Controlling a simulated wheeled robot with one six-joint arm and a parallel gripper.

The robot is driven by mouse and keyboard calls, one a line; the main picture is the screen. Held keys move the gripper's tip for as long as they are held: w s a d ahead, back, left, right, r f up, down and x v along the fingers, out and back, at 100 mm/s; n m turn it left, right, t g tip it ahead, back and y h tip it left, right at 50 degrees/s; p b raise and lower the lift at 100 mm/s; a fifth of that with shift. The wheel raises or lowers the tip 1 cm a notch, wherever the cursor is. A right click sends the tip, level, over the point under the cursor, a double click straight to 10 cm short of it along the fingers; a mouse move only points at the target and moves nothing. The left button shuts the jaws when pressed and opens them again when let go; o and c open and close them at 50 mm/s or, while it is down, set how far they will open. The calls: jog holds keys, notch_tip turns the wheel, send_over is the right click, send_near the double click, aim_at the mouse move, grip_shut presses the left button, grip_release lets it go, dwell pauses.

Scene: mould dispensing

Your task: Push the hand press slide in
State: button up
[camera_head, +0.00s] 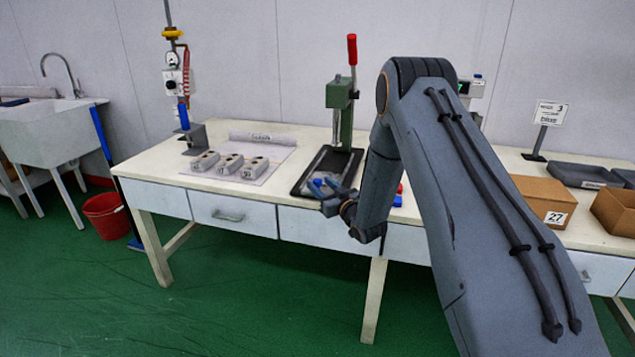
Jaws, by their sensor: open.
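My gripper (325,184), with blue fingertips, is open over the front part of this tray, in front of the press. I see nothing between its fingers. The slide cannot be made out clearly; the low area in front of the press is dark and partly covered by my gripper and arm. Whether the gripper touches anything is unclear.
Several grey moulds (229,164) sit on a pale sheet (263,176) left of the tray. A blue-and-red object (398,196) lies right of my gripper, partly hidden by my arm. Cardboard boxes (541,192) stand at the right. Bare tabletop (150,164) shows at the left.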

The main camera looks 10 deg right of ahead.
jog(key=shift+x, duration=1.5)
jog(key=shift+c, duration=0.5)
grip_shut()
